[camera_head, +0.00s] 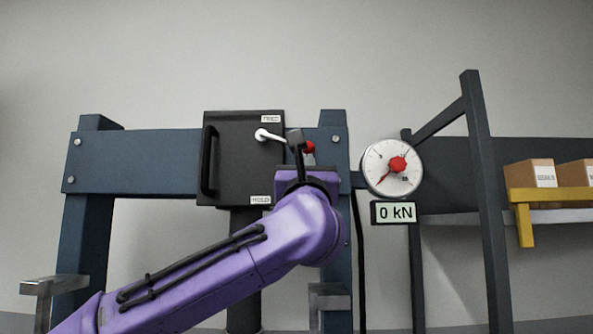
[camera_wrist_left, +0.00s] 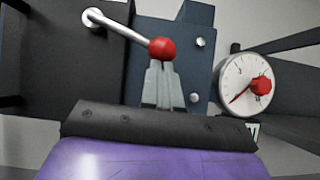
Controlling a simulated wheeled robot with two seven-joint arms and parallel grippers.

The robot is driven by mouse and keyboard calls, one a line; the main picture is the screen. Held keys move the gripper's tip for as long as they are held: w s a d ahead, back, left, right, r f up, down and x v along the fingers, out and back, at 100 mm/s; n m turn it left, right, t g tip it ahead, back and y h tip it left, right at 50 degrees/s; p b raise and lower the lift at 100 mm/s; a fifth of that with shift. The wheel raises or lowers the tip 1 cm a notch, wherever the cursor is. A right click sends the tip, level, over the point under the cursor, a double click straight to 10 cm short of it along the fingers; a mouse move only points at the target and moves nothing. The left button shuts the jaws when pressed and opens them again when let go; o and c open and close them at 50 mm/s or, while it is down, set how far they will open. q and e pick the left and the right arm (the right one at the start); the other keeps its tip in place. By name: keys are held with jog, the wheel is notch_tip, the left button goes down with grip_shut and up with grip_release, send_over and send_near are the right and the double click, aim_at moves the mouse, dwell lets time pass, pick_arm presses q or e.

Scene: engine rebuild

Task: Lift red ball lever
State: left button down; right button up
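The lever (camera_head: 270,135) is a pale metal rod fixed to the dark box and slopes down to the right to a red ball (camera_head: 309,147). In the left wrist view the rod (camera_wrist_left: 117,27) ends in the red ball (camera_wrist_left: 162,49), right at the tips of my left gripper's grey fingers (camera_wrist_left: 162,72). In the head view my left gripper (camera_head: 297,141) overlaps the ball and hides part of it and the rod's end. The fingers look close together. I cannot tell whether they close around the ball or only stand by it. My right gripper is not in view.
The dark box (camera_head: 235,165) with a black handle (camera_head: 208,162) sits on a blue press frame (camera_head: 125,160). A round gauge (camera_head: 392,167) with a red needle hangs right, above a "0 kN" display (camera_head: 393,212). A yellow-edged shelf (camera_head: 550,195) with boxes stands far right.

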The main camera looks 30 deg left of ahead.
pick_arm(q)
jog(key=w+a+f+b+v, duration=0.1)
jog(key=f+b+v, duration=0.1)
jog(key=b+v, duration=0.8)
jog(key=v, duration=0.2)
jog(key=shift+f, duration=0.45)
jog(key=shift+s+d, duration=0.1)
jog(key=shift+d, duration=0.05)
